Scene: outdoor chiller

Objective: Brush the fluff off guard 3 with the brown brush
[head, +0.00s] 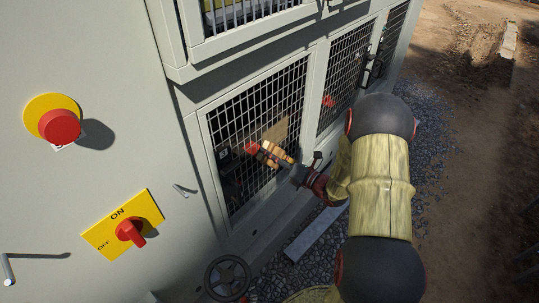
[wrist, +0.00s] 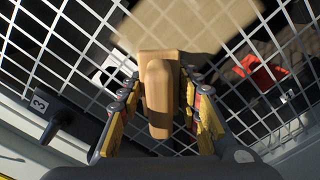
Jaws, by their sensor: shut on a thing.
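My gripper (head: 277,156) is shut on the brown brush (head: 270,148), in front of the lower mesh guard in the head view. In the wrist view the brush (wrist: 158,98) is a tan wooden block with a rounded handle between my yellow-padded fingers (wrist: 160,118). Its bristles are hidden, and I cannot tell whether it touches the mesh. The guard (head: 233,118) is a pale wire grid in a grey frame. A black handle (wrist: 67,122) beside it carries a label "3" (wrist: 40,103). A tan flat patch (wrist: 205,22) shows at the mesh. I cannot make out fluff.
A red object (wrist: 262,72) shows through the mesh. Another mesh guard (head: 345,75) is further right. A red stop button (head: 58,126), a yellow ON/OFF switch (head: 125,228) and a dark handwheel (head: 228,277) are on the left. Gravel (head: 436,125) lies right of the cabinet.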

